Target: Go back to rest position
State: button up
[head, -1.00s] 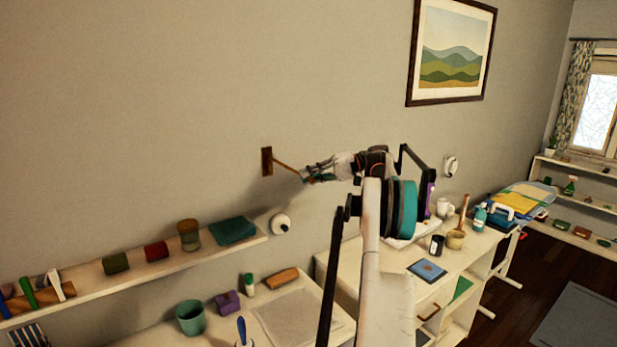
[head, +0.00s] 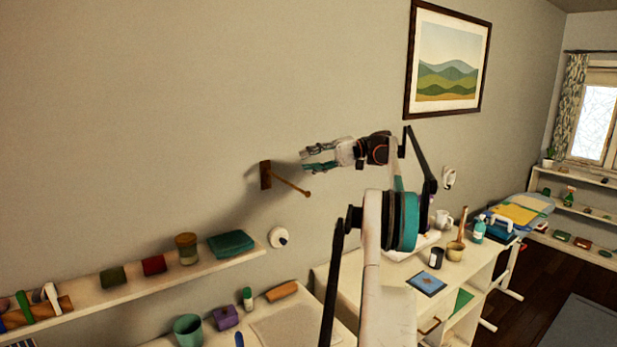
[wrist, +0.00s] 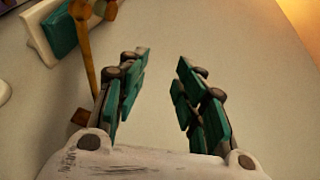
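My gripper (head: 313,160) is raised in front of the wall, left of the framed picture in the head view. Its teal-padded fingers point left. In the wrist view my gripper (wrist: 157,62) is open, with a clear gap and nothing between the fingers. A wooden peg (head: 291,184) sticks out from a brown wall plate (head: 265,174), just below and left of the fingers in the head view. The peg (wrist: 84,52) also shows left of the left finger in the wrist view. I see nothing hanging on it.
A wall shelf (head: 130,286) with small boxes and jars runs along the lower left. Below it is a cluttered counter (head: 300,328). A white desk (head: 385,282) with cups stands right of my arm. The wall (head: 180,100) above the shelf is bare.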

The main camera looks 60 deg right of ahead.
jog(key=shift+w+d+r, duration=0.1)
jog(key=shift+w+d, duration=0.05)
jog(key=shift+w, duration=0.3)
dwell(0.3)
